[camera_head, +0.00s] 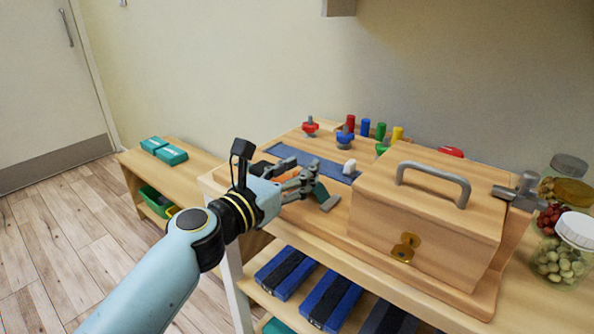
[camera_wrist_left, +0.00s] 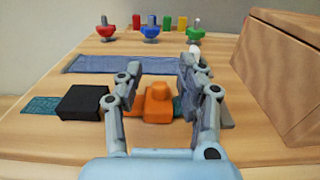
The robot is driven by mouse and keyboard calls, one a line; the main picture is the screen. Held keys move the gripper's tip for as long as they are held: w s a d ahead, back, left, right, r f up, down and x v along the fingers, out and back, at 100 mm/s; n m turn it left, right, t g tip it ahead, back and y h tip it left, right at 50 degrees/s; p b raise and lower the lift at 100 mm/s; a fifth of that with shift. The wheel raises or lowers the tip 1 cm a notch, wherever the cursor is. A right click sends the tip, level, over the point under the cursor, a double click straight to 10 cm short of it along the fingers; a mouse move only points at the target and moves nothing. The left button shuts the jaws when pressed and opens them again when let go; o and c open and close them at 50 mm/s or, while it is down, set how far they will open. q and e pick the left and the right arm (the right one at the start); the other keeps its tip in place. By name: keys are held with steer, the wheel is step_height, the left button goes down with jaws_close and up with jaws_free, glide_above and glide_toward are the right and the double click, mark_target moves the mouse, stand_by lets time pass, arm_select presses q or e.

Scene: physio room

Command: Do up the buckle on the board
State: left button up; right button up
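The orange buckle half (camera_wrist_left: 158,104) lies on the wooden board (camera_wrist_left: 225,75), with a teal strap (camera_wrist_left: 181,107) at its right. The black buckle half (camera_wrist_left: 82,102) lies to its left on another piece of teal strap (camera_wrist_left: 40,105). A gap separates the two halves. My left gripper (camera_wrist_left: 155,85) is open, its fingers on either side of the orange half in the wrist view, with gaps showing. Whether it touches the orange half I cannot tell. In the head view the left gripper (camera_head: 300,178) partly hides the buckle. My right gripper is not in view.
A wooden box (camera_head: 420,225) with a grey handle stands right of the buckle. A blue strip (camera_wrist_left: 130,63), coloured knobs and pegs (camera_head: 365,127) are behind it. Jars (camera_head: 563,249) stand at the right edge. A lower bench (camera_head: 182,172) is at the left.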

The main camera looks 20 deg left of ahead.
mark_target(281, 177)
arm_select(q)
jaws_close()
stand_by(0.3)
steer(key=a, duration=0.1)
steer(key=w+a, duration=0.1)
steer(key=a, duration=0.1)
steer(key=shift+w+a+f+b, duration=0.1)
steer(key=shift+w+a+b, duration=0.05)
steer(key=shift+a+b, duration=0.2)
steer(key=shift+w+a, duration=0.1)
steer(key=shift+a, duration=0.15)
steer(key=shift+d+r, duration=0.1)
steer(key=shift+r, duration=0.1)
steer(key=shift+c, duration=1.6)
jaws_free()
steer(key=o, duration=0.3)
steer(key=shift+a+f, duration=0.1)
steer(key=shift+a, duration=0.25)
